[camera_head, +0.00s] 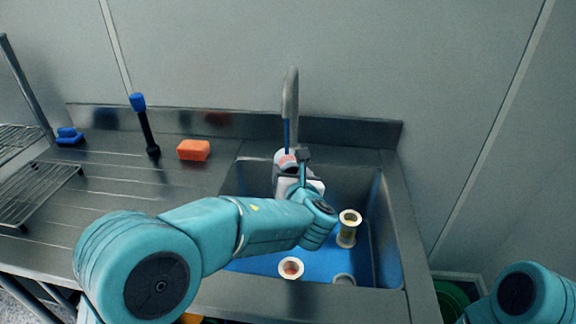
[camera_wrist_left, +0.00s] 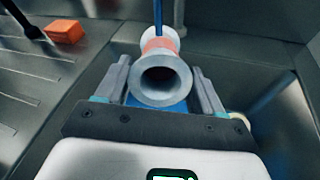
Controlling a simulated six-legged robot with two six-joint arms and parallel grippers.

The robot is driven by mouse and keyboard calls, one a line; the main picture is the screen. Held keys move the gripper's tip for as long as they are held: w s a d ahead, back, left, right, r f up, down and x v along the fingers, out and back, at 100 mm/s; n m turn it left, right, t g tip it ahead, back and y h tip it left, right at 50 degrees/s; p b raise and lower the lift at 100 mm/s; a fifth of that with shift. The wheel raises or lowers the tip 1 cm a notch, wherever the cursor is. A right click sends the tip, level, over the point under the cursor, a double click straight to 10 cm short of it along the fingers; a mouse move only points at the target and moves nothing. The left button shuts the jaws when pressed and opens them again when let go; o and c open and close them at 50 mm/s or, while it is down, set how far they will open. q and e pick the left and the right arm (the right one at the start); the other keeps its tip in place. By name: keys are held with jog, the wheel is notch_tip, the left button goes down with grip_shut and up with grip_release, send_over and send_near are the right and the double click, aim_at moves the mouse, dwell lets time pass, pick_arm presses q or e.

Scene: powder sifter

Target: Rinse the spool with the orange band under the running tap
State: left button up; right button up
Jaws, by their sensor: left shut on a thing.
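My left gripper (camera_head: 290,172) is shut on a pale spool (camera_head: 284,156) and holds it over the sink, below the tap (camera_head: 290,95). In the left wrist view the spool (camera_wrist_left: 160,78) lies between the two fingers (camera_wrist_left: 162,88), its open flared end facing the camera. An orange band (camera_wrist_left: 158,44) shows behind that flange. A blue stream of water (camera_head: 287,134) comes down from the tap, and in the wrist view the stream (camera_wrist_left: 158,14) meets the spool's far part. My right gripper is out of view; only part of that arm shows at lower right.
The sink (camera_head: 392,235) has a blue floor. A spool with a yellowish band (camera_head: 348,229) stands in it, with another spool (camera_head: 291,268) and a partly hidden one (camera_head: 344,280) nearer. An orange sponge (camera_head: 194,150) and a blue-topped brush (camera_head: 146,125) are on the left counter.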

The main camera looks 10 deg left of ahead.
pick_arm(q)
jog(key=s+a+r, duration=0.2)
jog(key=s, duration=0.3)
jog(key=shift+s+a+r+b, duration=0.2)
jog(key=shift+s+r+b, duration=0.1)
jog(key=shift+r+b, duration=0.1)
jog(key=shift+g, duration=0.4)
dwell(0.6)
